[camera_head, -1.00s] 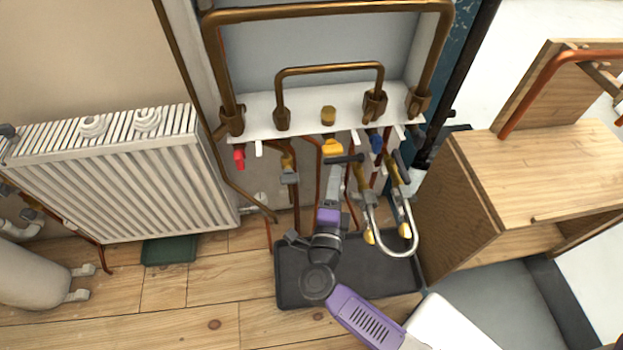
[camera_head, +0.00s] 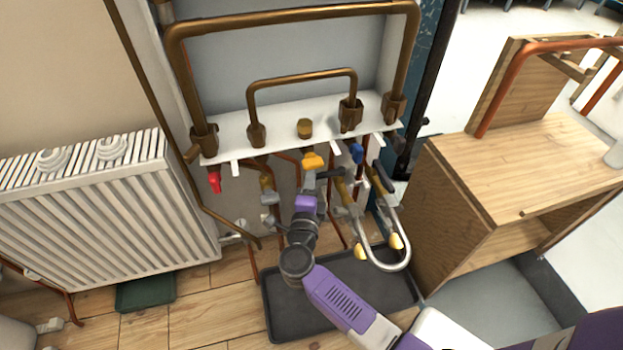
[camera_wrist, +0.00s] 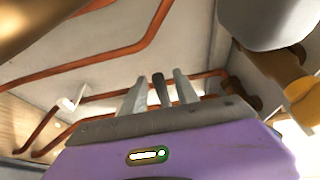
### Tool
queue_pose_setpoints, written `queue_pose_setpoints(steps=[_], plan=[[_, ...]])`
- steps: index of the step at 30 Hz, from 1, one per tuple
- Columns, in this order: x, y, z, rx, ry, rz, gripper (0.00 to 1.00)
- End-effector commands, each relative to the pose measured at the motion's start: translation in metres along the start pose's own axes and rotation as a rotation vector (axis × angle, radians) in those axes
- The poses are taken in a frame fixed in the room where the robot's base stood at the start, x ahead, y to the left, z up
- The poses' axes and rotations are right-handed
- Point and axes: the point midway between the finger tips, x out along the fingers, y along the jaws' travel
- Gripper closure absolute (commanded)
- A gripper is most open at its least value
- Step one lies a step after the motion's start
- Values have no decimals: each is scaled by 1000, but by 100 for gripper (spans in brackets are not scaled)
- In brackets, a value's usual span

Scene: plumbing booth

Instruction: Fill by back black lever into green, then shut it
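Two black levers sit under the white manifold shelf, on brass valves with yellow-tipped hoses: one black lever (camera_head: 329,174) at the left and another (camera_head: 382,178) at the right. My gripper (camera_head: 308,190) is below the shelf, just left of the left lever; its fingertips are hard to make out there. In the wrist view my gripper (camera_wrist: 160,92) has its two fingers apart, with a dark bar between them and visible gaps at its sides. The bar may be a lever; I cannot tell which. A dark green container (camera_head: 146,292) lies on the floor below the radiator.
A red lever (camera_head: 214,181), a yellow handle (camera_head: 313,161) and a blue handle (camera_head: 356,152) hang under the shelf (camera_head: 282,126). A black tray (camera_head: 275,330) lies below. The white radiator (camera_head: 100,215) is left, a wooden cabinet (camera_head: 520,165) right.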

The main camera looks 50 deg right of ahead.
Motion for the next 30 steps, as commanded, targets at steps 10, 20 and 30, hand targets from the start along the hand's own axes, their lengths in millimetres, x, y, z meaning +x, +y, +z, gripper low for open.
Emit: queue_pose_setpoints(steps=[10, 20, 30], plan=[[0, 0, 0, 0, 0, 0, 95], [0, 0, 0, 0, 0, 0, 100], [0, 0, 0, 0, 0, 0, 100]])
